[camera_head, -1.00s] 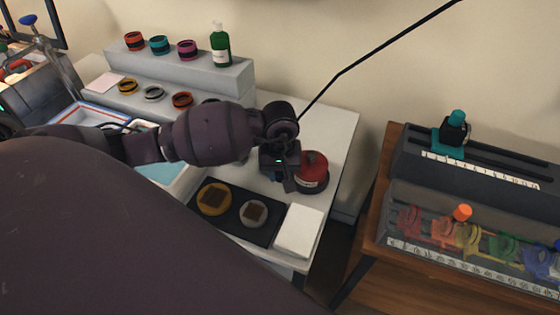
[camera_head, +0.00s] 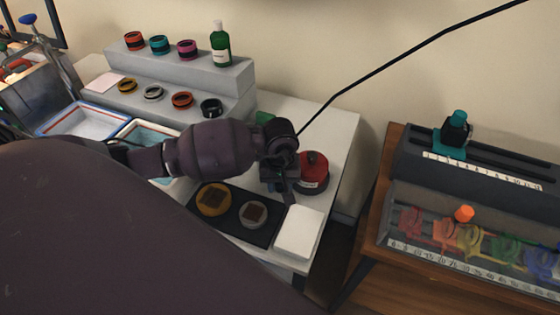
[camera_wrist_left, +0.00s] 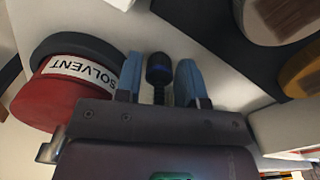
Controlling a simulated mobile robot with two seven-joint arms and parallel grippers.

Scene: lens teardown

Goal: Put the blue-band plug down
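My left gripper (camera_head: 283,182) is low over the white worktop, just left of the red solvent tin (camera_head: 313,172). In the left wrist view, its two blue fingers (camera_wrist_left: 159,78) are apart. The blue-band plug (camera_wrist_left: 159,68), dark with a blue band and a thinner ribbed stem, is between them. Narrow gaps show beside it, so the fingers look open around it. I cannot tell whether it rests on the worktop. The plug cannot be made out in the head view. My right gripper is not in view.
The tin also shows in the left wrist view (camera_wrist_left: 55,97). A dark mat (camera_head: 233,225) with two round parts and a white block (camera_head: 299,232) lie in front. A stepped grey stand (camera_head: 175,70) is behind. A wooden bench (camera_head: 375,205) stands right, across a gap.

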